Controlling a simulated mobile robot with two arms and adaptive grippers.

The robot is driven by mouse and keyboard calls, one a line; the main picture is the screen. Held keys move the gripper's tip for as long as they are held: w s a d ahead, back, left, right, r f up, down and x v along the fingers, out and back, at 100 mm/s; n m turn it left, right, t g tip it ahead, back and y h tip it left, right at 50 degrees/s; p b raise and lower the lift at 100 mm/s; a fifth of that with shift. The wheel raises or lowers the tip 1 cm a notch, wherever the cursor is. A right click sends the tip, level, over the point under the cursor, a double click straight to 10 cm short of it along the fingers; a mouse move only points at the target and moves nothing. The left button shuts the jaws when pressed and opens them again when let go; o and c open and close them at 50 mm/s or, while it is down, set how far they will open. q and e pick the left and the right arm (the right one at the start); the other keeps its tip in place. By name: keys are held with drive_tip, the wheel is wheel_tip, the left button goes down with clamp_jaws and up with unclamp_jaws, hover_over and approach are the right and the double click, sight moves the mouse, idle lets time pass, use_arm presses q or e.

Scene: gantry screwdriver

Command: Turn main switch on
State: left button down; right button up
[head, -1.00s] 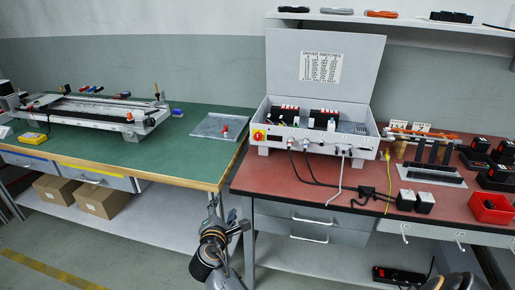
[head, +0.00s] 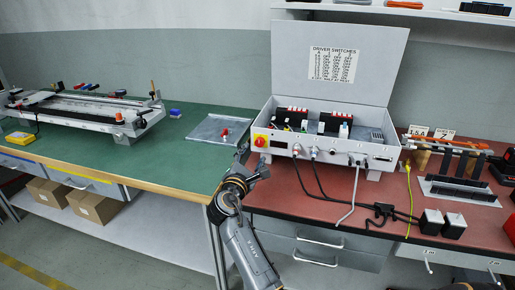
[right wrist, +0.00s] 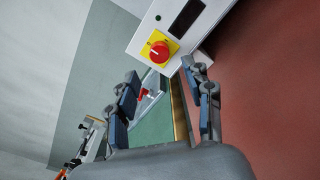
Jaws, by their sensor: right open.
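The main switch (head: 260,141) is a red round knob on a yellow plate at the left end of the front of a grey control box (head: 330,153). It also shows in the right wrist view (right wrist: 159,51), beyond the fingertips and roughly between their directions. My right gripper (head: 252,165) is open and empty, just below and in front of the switch in the head view. In the right wrist view its fingers (right wrist: 162,78) are spread apart, with no visible contact with the knob. My left gripper is not in view.
The box stands on a red-topped bench, its lid (head: 345,70) up. Black and grey cables (head: 308,178) hang from its front to the right of the switch. A green bench (head: 180,150) with a flat grey tray (head: 208,128) adjoins at left.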

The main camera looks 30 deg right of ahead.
sight(259, 144)
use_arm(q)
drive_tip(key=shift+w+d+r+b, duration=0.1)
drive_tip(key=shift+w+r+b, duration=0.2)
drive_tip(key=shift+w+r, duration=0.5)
use_arm(e)
drive_tip(key=x, duration=0.6)
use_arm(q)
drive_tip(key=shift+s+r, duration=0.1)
use_arm(e)
drive_tip(key=shift+s, duration=0.1)
clamp_jaws()
